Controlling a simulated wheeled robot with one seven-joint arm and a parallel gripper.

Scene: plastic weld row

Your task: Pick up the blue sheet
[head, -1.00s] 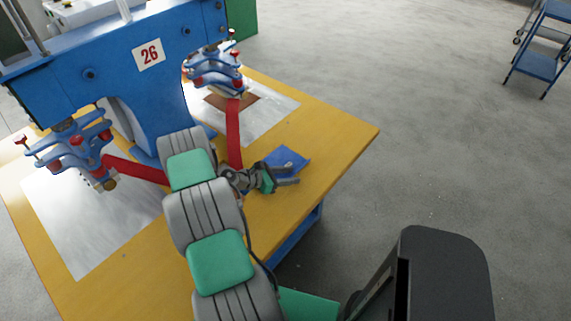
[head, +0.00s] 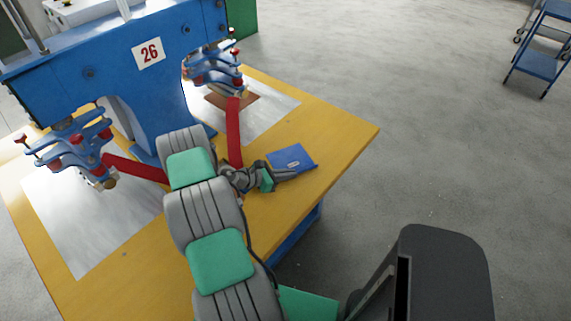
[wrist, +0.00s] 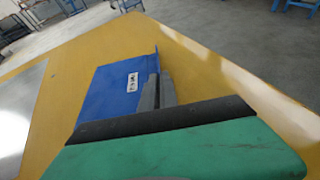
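The blue sheet (head: 292,157) is a thin flat piece with a small white label, above the yellow table near its right edge. My gripper (head: 287,174) is shut on the sheet's near edge in the head view. In the wrist view, the sheet (wrist: 112,88) runs in between the two grey fingers (wrist: 158,88), which pinch it along its right side. The sheet looks tilted. Whether it is fully clear of the table I cannot tell.
A blue machine (head: 110,70) marked 26 stands on the yellow table (head: 340,130), with red arms and clamps close to my arm. Pale metal sheets (head: 90,215) lie under the clamps. A blue cart (head: 540,62) stands far right. The floor between is clear.

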